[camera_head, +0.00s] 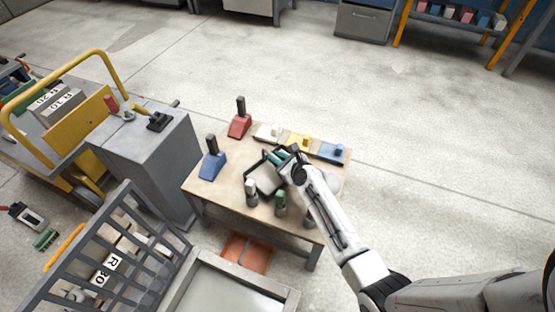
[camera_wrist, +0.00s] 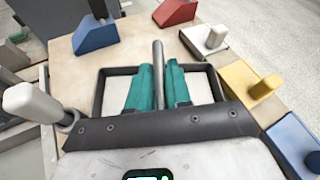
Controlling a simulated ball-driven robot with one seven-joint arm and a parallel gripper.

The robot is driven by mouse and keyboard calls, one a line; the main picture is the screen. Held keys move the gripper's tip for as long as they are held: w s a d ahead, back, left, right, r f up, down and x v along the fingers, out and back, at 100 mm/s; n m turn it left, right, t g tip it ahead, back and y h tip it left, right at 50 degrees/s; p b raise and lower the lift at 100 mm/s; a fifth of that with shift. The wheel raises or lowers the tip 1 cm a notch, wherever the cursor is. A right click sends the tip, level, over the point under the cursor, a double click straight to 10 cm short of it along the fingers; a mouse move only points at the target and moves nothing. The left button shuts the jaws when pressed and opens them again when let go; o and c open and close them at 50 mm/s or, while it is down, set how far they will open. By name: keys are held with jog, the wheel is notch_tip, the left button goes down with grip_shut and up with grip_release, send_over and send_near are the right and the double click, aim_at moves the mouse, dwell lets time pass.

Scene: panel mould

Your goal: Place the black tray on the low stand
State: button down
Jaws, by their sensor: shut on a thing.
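The black tray (camera_head: 263,192) has a thin dark rim and a pale inside, and is over the wooden table. In the wrist view, the tray (camera_wrist: 102,92) spreads to both sides of my teal fingers. My gripper (camera_head: 275,158) is at the tray's far part. I cannot tell whether the tray touches the tabletop. A low stand is not clearly identifiable; a low grey-framed platform (camera_head: 285,294) is at the bottom edge.
The wooden table (camera_head: 215,200) carries a red block (camera_head: 239,126), a blue block (camera_head: 212,165), white, yellow and blue knobbed pieces at the back, and bottle-like pieces (camera_head: 280,203) in front. A grey cabinet (camera_head: 160,165) and slatted crate (camera_head: 125,260) stand left. The floor behind is clear.

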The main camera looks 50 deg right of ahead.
jog(key=c, duration=1.1)
grip_release()
jog(key=shift+f, duration=0.1)
jog(key=shift+o, duration=0.2)
jog(key=shift+s, duration=0.1)
jog(key=p+v, duration=0.3)
jog(key=v, duration=0.9)
jog(key=shift+p, duration=0.3)
